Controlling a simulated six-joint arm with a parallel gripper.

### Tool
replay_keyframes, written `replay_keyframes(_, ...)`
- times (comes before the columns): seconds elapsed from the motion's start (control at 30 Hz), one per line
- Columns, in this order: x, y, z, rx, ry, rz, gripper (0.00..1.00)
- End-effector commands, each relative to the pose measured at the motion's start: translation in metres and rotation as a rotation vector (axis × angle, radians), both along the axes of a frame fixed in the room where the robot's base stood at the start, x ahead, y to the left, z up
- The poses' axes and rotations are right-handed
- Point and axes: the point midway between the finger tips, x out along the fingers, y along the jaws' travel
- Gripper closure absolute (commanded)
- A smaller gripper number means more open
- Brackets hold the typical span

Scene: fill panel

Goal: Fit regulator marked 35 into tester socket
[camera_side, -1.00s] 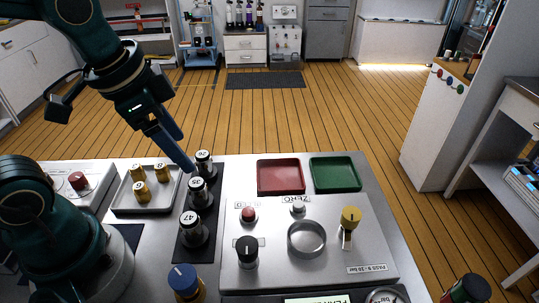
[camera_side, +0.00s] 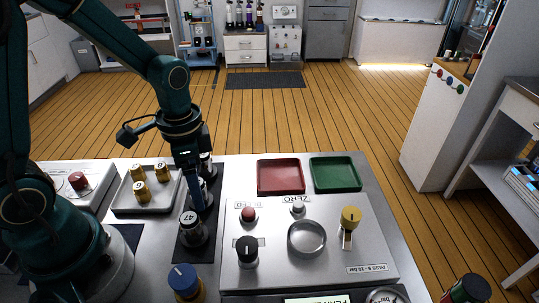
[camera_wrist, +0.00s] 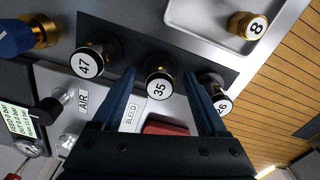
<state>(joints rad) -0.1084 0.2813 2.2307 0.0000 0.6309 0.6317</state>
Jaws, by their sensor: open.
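In the side view my gripper (camera_side: 196,203) hides most of the 35 regulator. The tester socket (camera_side: 306,238), a round metal ring, looks empty on the grey panel.
A red tray (camera_side: 281,176) and a green tray (camera_side: 335,174) lie behind the panel. A grey tray (camera_side: 120,206) holds small brass parts.

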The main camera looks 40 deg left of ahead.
Motion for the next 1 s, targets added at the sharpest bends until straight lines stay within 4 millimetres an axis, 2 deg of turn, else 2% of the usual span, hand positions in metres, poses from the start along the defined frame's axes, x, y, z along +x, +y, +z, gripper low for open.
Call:
replay_keyframes(0.3,-0.0001,-0.0001,-0.0045,0.0,-0.001,0.0,0.24)
replay_keyframes(0.33,-0.0001,-0.0001,-0.0045,0.0,-0.001,0.0,0.28)
replay_keyframes(0.47,-0.0001,-0.0001,-0.0044,0.0,-0.001,0.0,0.78)
replay_keyframes(0.5,-0.0001,-0.0001,-0.0044,0.0,-0.001,0.0,0.93)
replay_keyframes(0.53,-0.0001,-0.0001,-0.0043,0.0,-0.001,0.0,1.0)
replay_keyframes(1.0,0.001,0.0,0.0003,0.001,-0.005,0.0,1.0)
